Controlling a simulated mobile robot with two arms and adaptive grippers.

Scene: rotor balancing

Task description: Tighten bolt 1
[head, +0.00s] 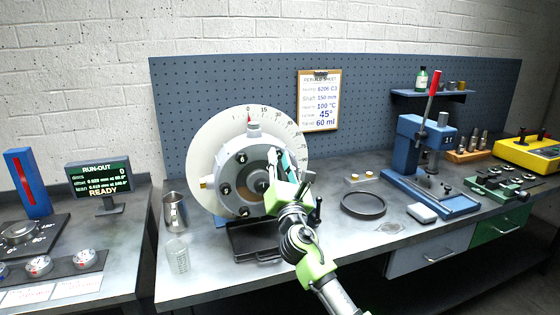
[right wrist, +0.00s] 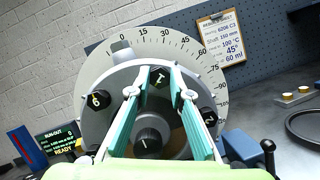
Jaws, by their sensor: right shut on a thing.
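The rotor (head: 230,170) stands on the bench, a grey hub with numbered black bolts in front of a pale dial disc (head: 205,140) marked in degrees. My right gripper (head: 277,158) reaches its upper right face, covering part of it. In the right wrist view, the teal fingers of this gripper (right wrist: 160,85) stand on both sides of bolt 1 (right wrist: 158,77), shut on it. Bolt 6 (right wrist: 97,99) is to the left and bolt 2 (right wrist: 208,116) to the right, beside a finger. A dark centre knob (right wrist: 148,140) shows between the fingers. My left gripper is not in view.
A black tray (head: 240,252) lies below the rotor. A metal jug (head: 175,210) and a clear beaker (head: 178,255) stand left of it. A black ring (head: 363,205) and a blue press (head: 415,150) are to the right. The run-out screen (head: 98,176) reads READY.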

